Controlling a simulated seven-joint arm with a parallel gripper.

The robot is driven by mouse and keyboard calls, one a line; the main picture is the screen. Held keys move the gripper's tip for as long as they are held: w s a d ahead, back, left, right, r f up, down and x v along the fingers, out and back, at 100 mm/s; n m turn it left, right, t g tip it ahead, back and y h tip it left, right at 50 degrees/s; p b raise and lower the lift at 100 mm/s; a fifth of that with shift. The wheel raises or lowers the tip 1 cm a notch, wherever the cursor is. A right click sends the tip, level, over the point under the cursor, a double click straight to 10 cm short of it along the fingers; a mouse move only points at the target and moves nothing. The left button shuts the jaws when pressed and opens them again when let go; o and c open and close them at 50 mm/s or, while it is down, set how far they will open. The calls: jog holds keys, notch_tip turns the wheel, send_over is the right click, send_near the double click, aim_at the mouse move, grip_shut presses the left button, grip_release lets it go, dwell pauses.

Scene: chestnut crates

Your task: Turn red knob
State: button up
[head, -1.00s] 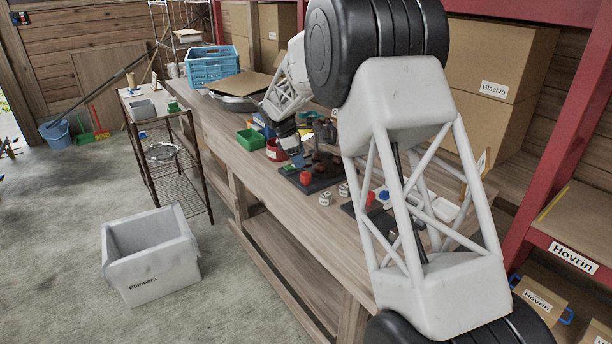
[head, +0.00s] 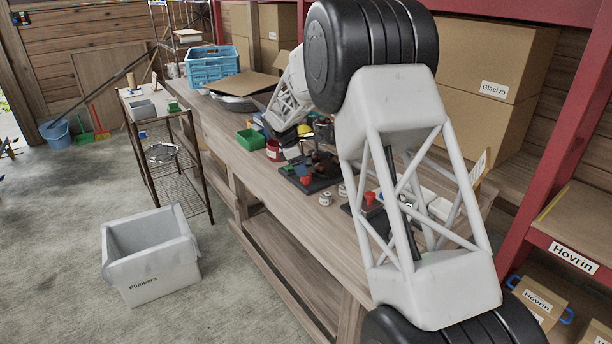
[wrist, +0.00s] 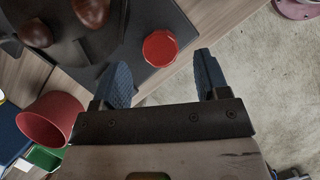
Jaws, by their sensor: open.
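The red knob (wrist: 160,48) sits on a dark board, near the board's corner, in the wrist view. It also shows in the head view (head: 306,181) at the front of the dark board on the bench. My gripper (wrist: 163,78) is open, its two blue fingers apart and nothing between them. The knob lies just beyond the fingertips in the wrist view, nearer the left finger. In the head view my gripper (head: 291,153) is small and partly lost against the clutter behind the knob. A second red knob (head: 370,198) stands on another dark plate, partly behind my arm.
Dark brown rounded pieces (wrist: 91,11) lie on the board beside the knob. A red cup (wrist: 48,120) and a green bin (head: 250,140) stand on the bench (head: 215,128). Open floor lies past the edge.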

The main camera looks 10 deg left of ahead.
aim_at(306, 179)
jog(key=shift+x, duration=2.1)
jog(key=c, duration=0.9)
